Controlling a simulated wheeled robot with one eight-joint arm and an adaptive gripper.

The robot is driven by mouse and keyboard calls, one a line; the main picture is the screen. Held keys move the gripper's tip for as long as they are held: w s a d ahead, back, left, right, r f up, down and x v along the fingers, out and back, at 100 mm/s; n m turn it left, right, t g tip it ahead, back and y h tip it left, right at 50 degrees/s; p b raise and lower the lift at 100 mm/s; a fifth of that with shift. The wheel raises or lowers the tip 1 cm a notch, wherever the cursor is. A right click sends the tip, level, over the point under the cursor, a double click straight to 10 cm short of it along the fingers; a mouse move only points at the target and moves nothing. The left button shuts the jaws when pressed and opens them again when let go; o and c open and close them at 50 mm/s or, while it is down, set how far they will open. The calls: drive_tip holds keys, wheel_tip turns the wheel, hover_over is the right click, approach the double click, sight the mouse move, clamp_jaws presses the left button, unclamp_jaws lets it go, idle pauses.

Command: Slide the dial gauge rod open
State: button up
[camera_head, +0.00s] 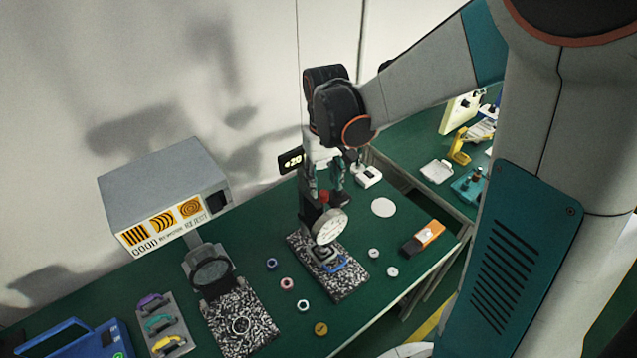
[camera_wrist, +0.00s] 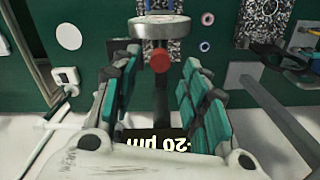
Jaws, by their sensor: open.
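The dial gauge (camera_head: 330,226) has a round white face and hangs on a dark stand over a speckled granite base (camera_head: 348,283). A red knob (camera_wrist: 159,61) sits on top of its rod. In the wrist view the gauge (camera_wrist: 160,27) shows from above, just beyond the knob. My gripper (camera_head: 325,185) is open and points down at the top of the gauge. In the wrist view its teal-padded fingers (camera_wrist: 160,70) stand on either side of the knob, with gaps showing. A blue piece (camera_head: 336,265) lies on the base under the gauge.
A grey box with striped labels (camera_head: 165,190) stands at the left, beside a round glass on a second speckled base (camera_head: 262,325). Several small rings and discs and an orange tool (camera_head: 423,237) lie on the green bench. A small black display (camera_head: 290,161) is behind my gripper.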

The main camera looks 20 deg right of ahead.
sight(324, 193)
drive_tip(key=shift+f, duration=1.95)
drive_tip(key=shift+c, duration=0.6)
clamp_jaws()
